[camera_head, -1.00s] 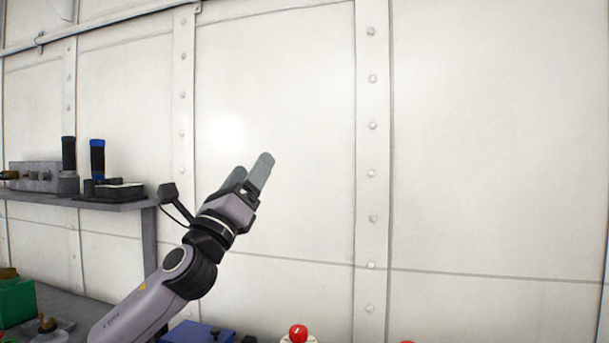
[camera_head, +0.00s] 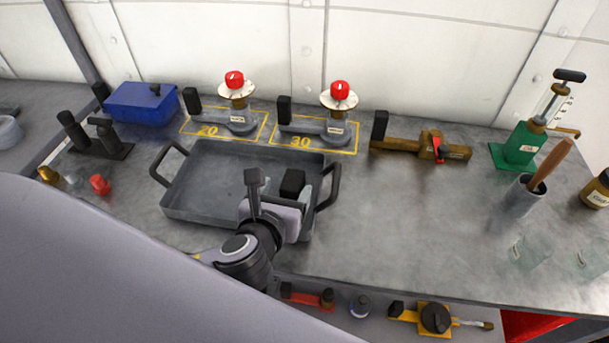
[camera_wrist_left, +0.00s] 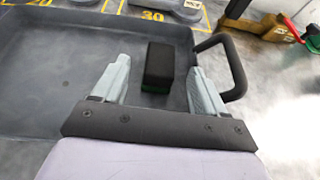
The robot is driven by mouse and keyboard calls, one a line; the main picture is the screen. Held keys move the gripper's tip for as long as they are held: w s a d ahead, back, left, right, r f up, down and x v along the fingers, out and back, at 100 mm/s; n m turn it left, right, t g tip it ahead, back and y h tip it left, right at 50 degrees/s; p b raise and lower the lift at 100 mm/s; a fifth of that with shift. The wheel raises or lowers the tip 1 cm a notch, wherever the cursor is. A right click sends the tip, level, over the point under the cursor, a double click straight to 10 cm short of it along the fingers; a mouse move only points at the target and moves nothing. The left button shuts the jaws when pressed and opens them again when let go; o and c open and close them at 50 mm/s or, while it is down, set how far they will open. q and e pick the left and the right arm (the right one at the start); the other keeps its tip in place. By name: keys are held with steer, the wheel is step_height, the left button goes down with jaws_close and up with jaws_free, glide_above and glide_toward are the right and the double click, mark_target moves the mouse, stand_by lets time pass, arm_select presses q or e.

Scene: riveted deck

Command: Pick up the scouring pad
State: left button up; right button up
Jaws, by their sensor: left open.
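The scouring pad appears as a black block with a thin green layer underneath (camera_wrist_left: 158,66). It lies in the grey tray (camera_wrist_left: 50,62) near its right side. In the head view the black block (camera_head: 292,183) shows just beyond my left gripper (camera_head: 288,200). In the left wrist view my left gripper (camera_wrist_left: 157,82) is open, its two pale fingers on either side of the block with gaps; it holds nothing. I cannot tell how high the fingers are above the tray floor. My right gripper is not in view.
The tray's right handle (camera_head: 328,187) stands close to my left gripper. Behind the tray are two red-knobbed fixtures (camera_head: 234,80) (camera_head: 340,90) and a blue box (camera_head: 142,103). A brass valve (camera_head: 430,148) lies to the right. The bench right of the tray is mostly clear.

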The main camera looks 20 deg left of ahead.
mark_target(293, 179)
arm_select(q)
steer(key=shift+w+f, duration=0.15)
steer(key=shift+w, duration=0.5)
steer(key=shift+x, duration=3.1)
steer(key=c, duration=1.1)
